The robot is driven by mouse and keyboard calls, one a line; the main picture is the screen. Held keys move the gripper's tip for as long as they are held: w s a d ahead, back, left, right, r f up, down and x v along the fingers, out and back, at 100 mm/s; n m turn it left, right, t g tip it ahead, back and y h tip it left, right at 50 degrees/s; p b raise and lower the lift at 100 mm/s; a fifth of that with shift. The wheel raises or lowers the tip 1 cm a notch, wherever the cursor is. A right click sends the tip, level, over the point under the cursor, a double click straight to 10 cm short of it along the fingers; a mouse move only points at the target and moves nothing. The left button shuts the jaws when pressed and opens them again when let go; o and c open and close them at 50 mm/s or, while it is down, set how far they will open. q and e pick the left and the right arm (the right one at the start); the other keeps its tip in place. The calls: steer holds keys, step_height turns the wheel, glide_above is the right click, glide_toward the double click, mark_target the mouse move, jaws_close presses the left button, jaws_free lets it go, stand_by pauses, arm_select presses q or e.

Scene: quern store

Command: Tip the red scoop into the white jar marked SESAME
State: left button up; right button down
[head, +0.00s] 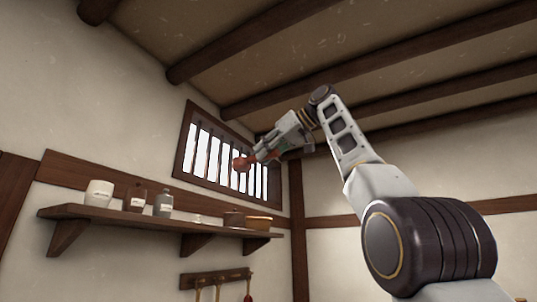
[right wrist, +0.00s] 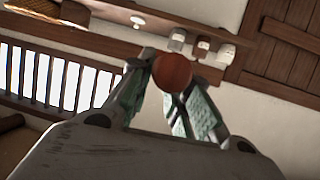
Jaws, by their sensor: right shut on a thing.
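My right gripper (head: 259,155) is shut on the red scoop (head: 241,163), raised in front of the barred window and above the shelf. In the right wrist view the scoop (right wrist: 173,72) shows as a round reddish-brown end between the two fingers. A white jar (head: 99,193) with a label stands upright at the left end of the shelf; its lettering is too small to read. It also shows in the right wrist view (right wrist: 225,52), apart from the scoop. The inside of the scoop is hidden. My left gripper is out of view.
The wall shelf (head: 85,213) also holds a brown jar (head: 134,201), a grey bottle (head: 163,204), a small white dish (head: 196,219), a dark bowl (head: 233,219) and an orange-brown container (head: 258,222). A hook rail (head: 215,278) hangs below. Ceiling beams run overhead.

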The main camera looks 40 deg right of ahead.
steer(key=shift+w+a, duration=0.1)
steer(key=shift+w+a+r, duration=0.1)
steer(key=shift+a+r, duration=0.05)
steer(key=shift+a, duration=0.25)
steer(key=shift+w+a, duration=0.25)
steer(key=shift+a, duration=0.45)
